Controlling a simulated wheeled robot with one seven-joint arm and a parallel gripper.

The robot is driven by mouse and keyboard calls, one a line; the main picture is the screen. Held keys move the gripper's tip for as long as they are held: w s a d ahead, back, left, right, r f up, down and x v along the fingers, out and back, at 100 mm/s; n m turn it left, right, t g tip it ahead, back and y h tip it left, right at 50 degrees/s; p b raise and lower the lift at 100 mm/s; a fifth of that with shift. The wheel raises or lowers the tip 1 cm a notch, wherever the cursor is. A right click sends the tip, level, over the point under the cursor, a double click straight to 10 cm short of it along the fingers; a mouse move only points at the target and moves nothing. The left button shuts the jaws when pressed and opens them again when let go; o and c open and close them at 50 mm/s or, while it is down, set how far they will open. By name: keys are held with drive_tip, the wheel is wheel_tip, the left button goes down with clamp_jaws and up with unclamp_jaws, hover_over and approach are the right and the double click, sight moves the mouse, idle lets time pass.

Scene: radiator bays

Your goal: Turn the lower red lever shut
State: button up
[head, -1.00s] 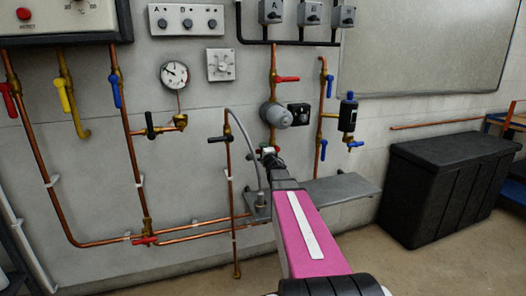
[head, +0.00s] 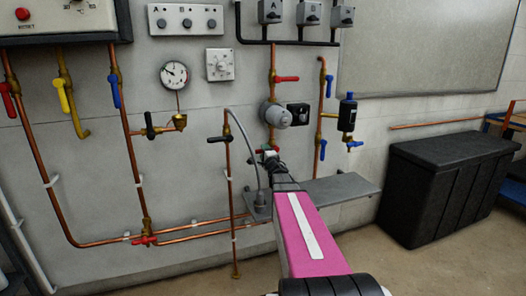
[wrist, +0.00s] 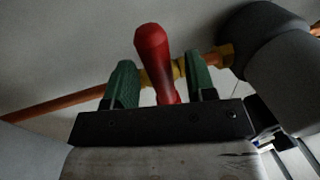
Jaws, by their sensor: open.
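The lower red lever (wrist: 152,60) stands between my gripper's two green fingers in the wrist view. It sits on a brass valve (wrist: 180,68) on a copper pipe beside a grey cylinder, and lies across the pipe. My gripper (wrist: 162,72) is open around the lever, with a gap on either side of it. In the head view a little red of this lever (head: 265,151) shows below the grey pump. My gripper (head: 270,157) hides most of the valve there.
The grey pump (head: 277,115) is just above my gripper. Another red lever (head: 286,78) is higher on the same pipe. A bent grey tube (head: 247,140) and a black-handled valve (head: 219,139) are close on the left. A grey shelf (head: 340,190) stands right of my arm.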

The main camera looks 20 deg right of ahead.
drive_tip(key=s+f, duration=0.1)
drive_tip(key=s, duration=0.6)
drive_tip(key=shift+s+d+f, duration=0.15)
drive_tip(key=shift+s+f, duration=0.1)
drive_tip(key=shift+s, duration=0.1)
